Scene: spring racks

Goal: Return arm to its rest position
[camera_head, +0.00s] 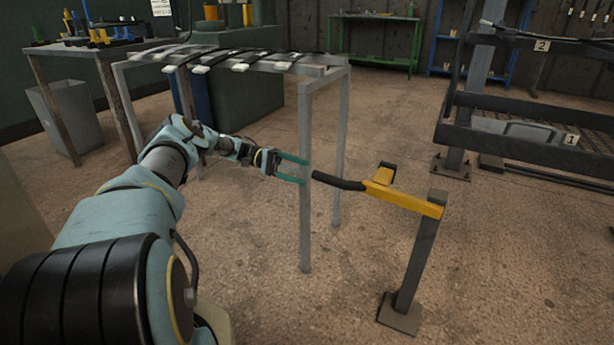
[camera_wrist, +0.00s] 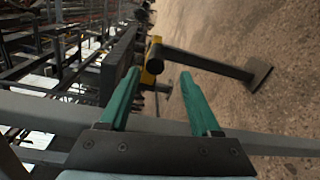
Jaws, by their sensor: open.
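My gripper (camera_head: 292,170) is in the middle of the head view, at the end of my outstretched light-blue arm. Its two green fingers are apart with nothing between them. In the wrist view the fingers (camera_wrist: 155,100) also stand open and empty. To the right of the fingertips is the black bar end of a yellow bracket (camera_head: 405,198) on a grey post. A gap shows between the fingertips and the bar in the head view. The yellow part also shows beyond the fingers in the wrist view (camera_wrist: 154,62).
A grey metal rack (camera_head: 305,190) with several dark strips on top stands right by my gripper. A dark shelf frame (camera_head: 535,120) labelled 1 and 2 is at the right. A workbench (camera_head: 70,50) is back left, a green table (camera_head: 375,60) at the back.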

